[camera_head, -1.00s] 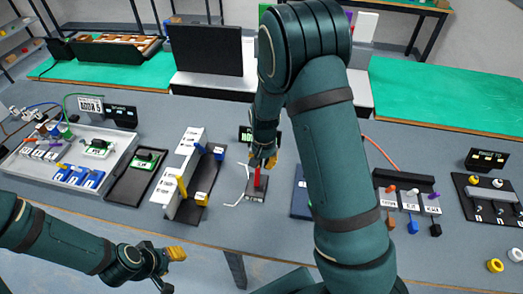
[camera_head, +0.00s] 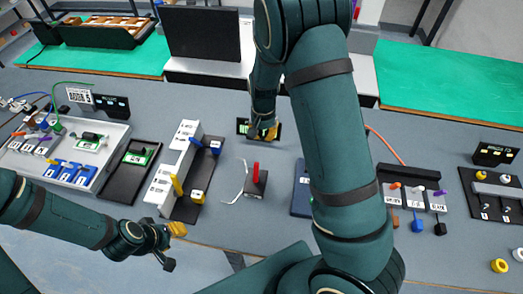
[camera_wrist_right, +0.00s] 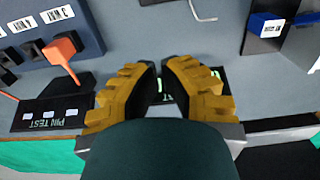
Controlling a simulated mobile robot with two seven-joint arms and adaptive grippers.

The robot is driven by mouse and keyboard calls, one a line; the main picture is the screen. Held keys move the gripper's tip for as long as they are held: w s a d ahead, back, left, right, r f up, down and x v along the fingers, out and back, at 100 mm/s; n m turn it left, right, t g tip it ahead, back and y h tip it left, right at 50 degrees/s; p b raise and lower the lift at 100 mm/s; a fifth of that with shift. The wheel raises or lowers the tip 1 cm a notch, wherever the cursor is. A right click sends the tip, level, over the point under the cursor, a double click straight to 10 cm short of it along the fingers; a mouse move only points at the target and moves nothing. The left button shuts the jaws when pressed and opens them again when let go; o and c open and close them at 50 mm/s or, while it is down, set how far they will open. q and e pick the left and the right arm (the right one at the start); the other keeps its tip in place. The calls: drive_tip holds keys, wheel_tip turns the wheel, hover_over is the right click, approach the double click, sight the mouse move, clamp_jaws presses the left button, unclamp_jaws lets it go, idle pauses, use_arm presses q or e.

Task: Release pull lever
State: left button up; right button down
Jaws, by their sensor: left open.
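The red pull lever (camera_head: 256,172) stands upright on its small dark base (camera_head: 257,188) in the middle of the table in the head view. My right gripper (camera_head: 263,135) is behind the lever and clear of it, low by a small dark display sign (camera_head: 241,126). In the right wrist view its yellow fingers (camera_wrist_right: 162,68) are slightly apart, with nothing held between them. I cannot make out the lever in that view. My left gripper (camera_head: 173,242) is open and empty off the table's front edge at the left.
A thin white bent piece (camera_head: 238,187) lies left of the lever. A white block with yellow and blue levers (camera_head: 165,178) stands further left. A dark blue panel (camera_head: 301,190) is just right of the lever, partly behind my right arm. Connector boards (camera_head: 416,192) stand further right.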

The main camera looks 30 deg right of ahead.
sight(256, 173)
wheel_tip(256, 173, down, 10)
drive_tip(key=shift+a+r+b, duration=0.1)
drive_tip(key=shift+b, duration=0.35)
drive_tip(key=s+a, duration=0.1)
drive_tip(key=s+r, duration=0.1)
drive_tip(key=shift+s+a+r+p, duration=0.2)
drive_tip(key=shift+s+a+p, duration=0.1)
drive_tip(key=shift+a, duration=0.1)
drive_tip(key=shift+s+a, duration=0.1)
